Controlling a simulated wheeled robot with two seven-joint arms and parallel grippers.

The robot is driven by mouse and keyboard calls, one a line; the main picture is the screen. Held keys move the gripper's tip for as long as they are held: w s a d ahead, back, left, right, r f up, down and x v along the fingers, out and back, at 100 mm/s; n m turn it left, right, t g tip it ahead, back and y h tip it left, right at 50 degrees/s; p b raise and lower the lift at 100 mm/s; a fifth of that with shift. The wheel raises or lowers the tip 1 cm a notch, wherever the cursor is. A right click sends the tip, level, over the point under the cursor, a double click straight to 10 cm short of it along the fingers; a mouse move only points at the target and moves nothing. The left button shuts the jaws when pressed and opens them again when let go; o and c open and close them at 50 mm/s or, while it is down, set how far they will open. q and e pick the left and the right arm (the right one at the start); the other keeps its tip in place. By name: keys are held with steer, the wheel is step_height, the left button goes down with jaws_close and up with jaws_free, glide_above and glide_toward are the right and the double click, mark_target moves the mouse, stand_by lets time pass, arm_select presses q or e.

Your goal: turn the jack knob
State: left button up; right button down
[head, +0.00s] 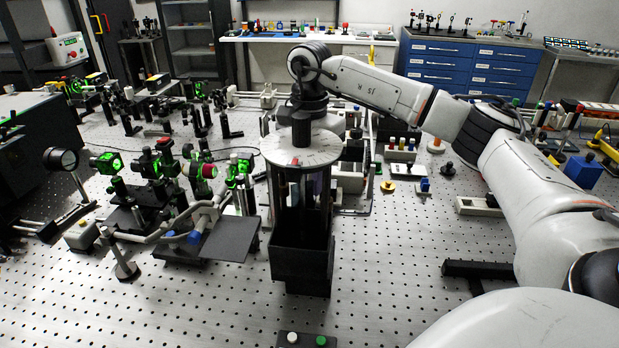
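A low dark stand with a flat plate (232,238), possibly the jack, stands left of centre on the perforated bench. A small blue knob (194,237) shows at its left side; I cannot tell whether it is the jack knob. My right arm reaches in from the right and bends down at the centre. Under its wrist hang a black cylinder, a pale round disc and a dark two-sided end, which seem to be my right gripper (300,265). It is right of the plate. Its fingertips are not clear, and I see nothing held. My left gripper is out of view.
Optics with green-lit faces (107,163) crowd the bench left of the plate. A small box with white and green buttons (306,340) is at the front edge. Small parts and a blue block (583,170) lie at right. The front bench is mostly clear.

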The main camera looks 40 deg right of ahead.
steer(key=shift+m, duration=0.6)
steer(key=shift+f, duration=0.1)
steer(key=c, duration=1.6)
jaws_free()
steer(key=shift+o, duration=0.2)
step_height(320, 180, up, 10)
